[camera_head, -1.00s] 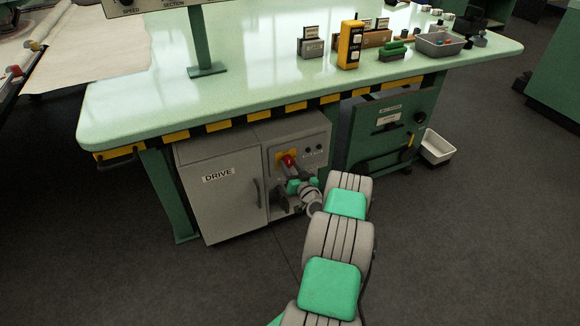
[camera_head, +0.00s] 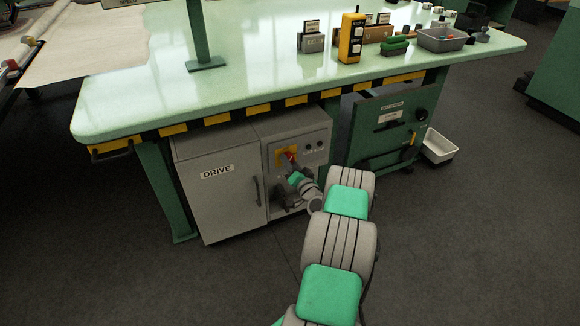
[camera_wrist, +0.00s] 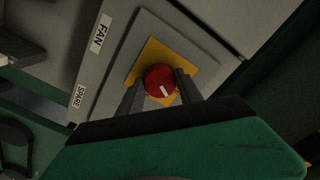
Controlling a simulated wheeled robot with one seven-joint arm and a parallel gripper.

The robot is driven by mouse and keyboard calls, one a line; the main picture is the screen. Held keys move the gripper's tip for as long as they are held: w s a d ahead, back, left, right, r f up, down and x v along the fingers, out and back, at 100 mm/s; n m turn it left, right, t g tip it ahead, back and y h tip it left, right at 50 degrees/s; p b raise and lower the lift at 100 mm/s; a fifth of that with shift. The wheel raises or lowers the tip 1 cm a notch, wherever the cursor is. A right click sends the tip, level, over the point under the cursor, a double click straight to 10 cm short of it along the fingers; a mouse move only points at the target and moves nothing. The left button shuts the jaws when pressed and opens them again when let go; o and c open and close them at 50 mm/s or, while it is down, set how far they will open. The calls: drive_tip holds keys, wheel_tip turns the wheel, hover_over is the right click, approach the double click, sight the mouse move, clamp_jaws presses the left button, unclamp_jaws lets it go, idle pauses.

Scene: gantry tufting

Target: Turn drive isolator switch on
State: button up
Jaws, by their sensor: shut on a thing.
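The drive isolator switch is a red rotary knob (camera_head: 291,155) on a yellow plate (camera_head: 281,160), on the grey panel right of the DRIVE cabinet door. In the wrist view the knob (camera_wrist: 160,80) has a white pointer mark, slanted in the picture, on its yellow plate (camera_wrist: 152,56). My gripper (camera_wrist: 158,78) is shut on the knob, one dark finger on each side. In the head view my gripper (camera_head: 291,166) is at the panel and covers part of the plate and knob.
A FAN label (camera_wrist: 101,33) and a SPARE label (camera_wrist: 77,96) show beside the plate. The DRIVE cabinet (camera_head: 217,195) has a handle near the panel. The green tabletop (camera_head: 250,75) overhangs above. A green unit (camera_head: 385,130) and a white bin (camera_head: 438,147) stand right.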

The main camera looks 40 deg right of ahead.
drive_tip(key=m+b, duration=0.2)
drive_tip(key=m, duration=1)
drive_tip(key=shift+r, duration=0.1)
idle(0.5)
drive_tip(key=o, duration=1.4)
drive_tip(key=shift+c, duration=0.2)
drive_tip(key=shift+s, duration=0.1)
drive_tip(key=p+v, duration=0.1)
drive_tip(key=v, duration=0.6)
drive_tip(key=shift+s, duration=0.3)
drive_tip(key=shift+a, duration=0.1)
